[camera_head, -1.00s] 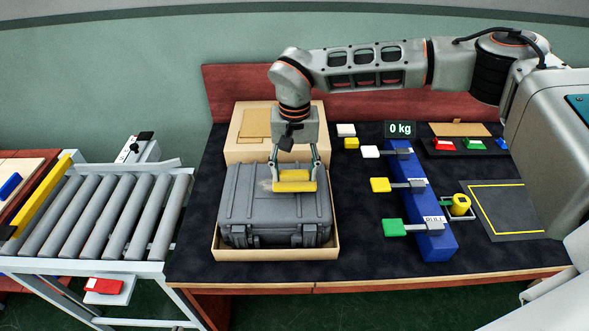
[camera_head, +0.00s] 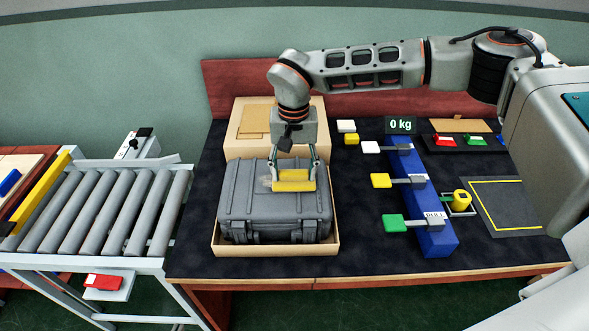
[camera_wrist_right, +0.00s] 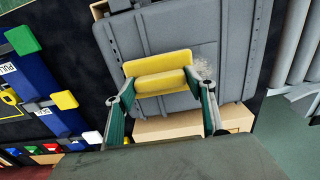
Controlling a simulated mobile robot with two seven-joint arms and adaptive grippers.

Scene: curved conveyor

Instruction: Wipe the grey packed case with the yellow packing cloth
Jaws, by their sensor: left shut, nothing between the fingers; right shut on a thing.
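The grey packed case (camera_head: 240,208) lies closed in a shallow open carton (camera_head: 275,250) on the dark table. My right gripper (camera_head: 293,178) is above the case lid, shut on the yellow packing cloth (camera_head: 293,181), which looks like a thick pad. In the right wrist view the cloth (camera_wrist_right: 158,73) sits between the two fingertips of the right gripper (camera_wrist_right: 160,90), over the grey case (camera_wrist_right: 160,32). A pale smudge (camera_wrist_right: 204,70) shows on the lid beside the cloth. I cannot tell whether the cloth touches the lid. My left gripper is not in view.
A cardboard box (camera_head: 240,143) stands behind the case. A roller conveyor (camera_head: 110,215) is at the left. A blue bar with coloured tabs (camera_head: 433,238) and a yellow-outlined mat (camera_head: 507,208) lie to the right. A 0 kg display (camera_head: 401,125) stands at the back.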

